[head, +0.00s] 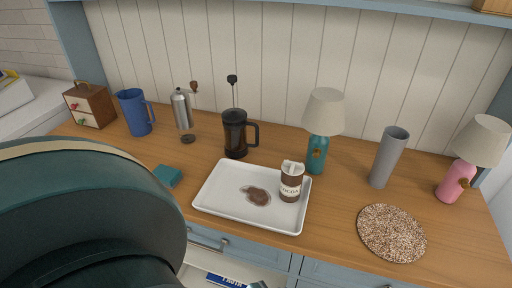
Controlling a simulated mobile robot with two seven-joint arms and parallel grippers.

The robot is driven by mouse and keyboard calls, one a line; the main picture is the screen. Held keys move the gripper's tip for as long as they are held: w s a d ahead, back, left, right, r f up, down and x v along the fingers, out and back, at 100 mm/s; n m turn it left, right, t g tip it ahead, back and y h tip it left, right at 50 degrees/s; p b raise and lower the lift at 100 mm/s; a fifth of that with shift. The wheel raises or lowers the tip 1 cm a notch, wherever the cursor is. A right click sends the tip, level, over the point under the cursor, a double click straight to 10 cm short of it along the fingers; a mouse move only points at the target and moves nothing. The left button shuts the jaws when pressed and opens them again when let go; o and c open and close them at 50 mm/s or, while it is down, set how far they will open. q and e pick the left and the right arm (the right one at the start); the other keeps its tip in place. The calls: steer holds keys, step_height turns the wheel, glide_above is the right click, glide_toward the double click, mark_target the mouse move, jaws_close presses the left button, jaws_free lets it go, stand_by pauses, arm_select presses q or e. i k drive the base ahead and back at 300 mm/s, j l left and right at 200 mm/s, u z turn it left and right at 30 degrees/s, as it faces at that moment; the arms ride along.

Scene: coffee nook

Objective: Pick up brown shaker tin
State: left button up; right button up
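The brown shaker tin (291,185) stands upright on the white tray (222,204), towards the tray's right side. It has a white band with dark lettering and a pale top. A patch of brown powder (257,196) lies on the tray just left of the tin. Neither of my grippers shows in the head view. A large dark teal rounded part, which looks like one of my arm links, fills the lower left and hides that part of the counter.
A black French press (235,134) stands behind the tray. A teal lamp (320,130) stands close behind the tin. Further right are a grey cylinder (387,158), a speckled round mat (391,233) and a pink lamp (470,160). A blue pitcher (135,113) and teal block (167,175) are left.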

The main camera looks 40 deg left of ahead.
mark_target(290, 188)
steer(key=u, duration=1.1)
